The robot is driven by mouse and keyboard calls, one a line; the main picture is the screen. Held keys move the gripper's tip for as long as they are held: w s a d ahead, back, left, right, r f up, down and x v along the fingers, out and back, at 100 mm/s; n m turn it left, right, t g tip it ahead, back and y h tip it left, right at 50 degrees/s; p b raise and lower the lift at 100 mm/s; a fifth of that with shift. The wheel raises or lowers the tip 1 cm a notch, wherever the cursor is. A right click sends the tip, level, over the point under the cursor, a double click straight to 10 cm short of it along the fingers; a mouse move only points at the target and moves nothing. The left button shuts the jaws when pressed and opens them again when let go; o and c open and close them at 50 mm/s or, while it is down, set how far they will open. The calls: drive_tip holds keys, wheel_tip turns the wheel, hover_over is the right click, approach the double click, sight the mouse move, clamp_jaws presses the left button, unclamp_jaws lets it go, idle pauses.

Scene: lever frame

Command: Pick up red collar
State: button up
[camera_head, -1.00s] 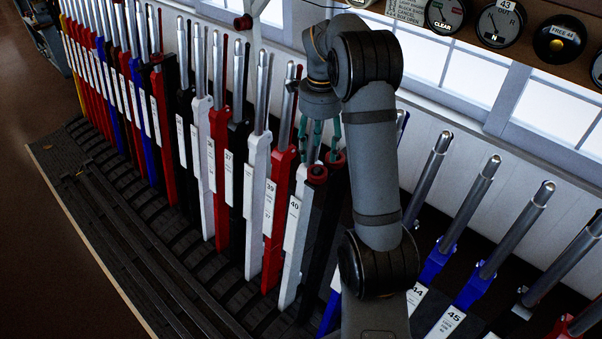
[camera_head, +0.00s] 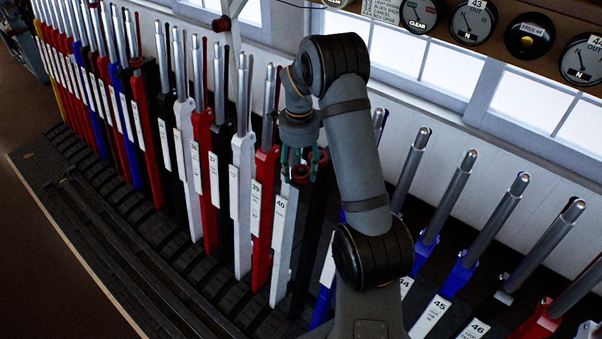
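A red collar (camera_head: 300,174) sits low near the top of the white and black levers by the number 40 plate. A second red ring (camera_head: 321,156) shows just behind it to the right. My gripper (camera_head: 298,158) points down over these rings, with its teal fingers spread apart and their tips close to the front ring. Whether the tips touch it I cannot tell. The gripper hides the lever handle behind it. Other red collars sit on a lever at the left (camera_head: 137,63) and on a raised lever at the back (camera_head: 222,23).
A dense row of metal-handled levers (camera_head: 240,100) stands left of my gripper. Blue and black levers (camera_head: 460,275) lean to the right of my arm. An instrument shelf (camera_head: 500,25) runs above the windows. Open floor (camera_head: 40,260) lies front left.

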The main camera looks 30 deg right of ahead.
drive_tip(key=c, duration=0.6)
drive_tip(key=shift+r, duration=0.15)
drive_tip(key=shift+c, duration=0.4)
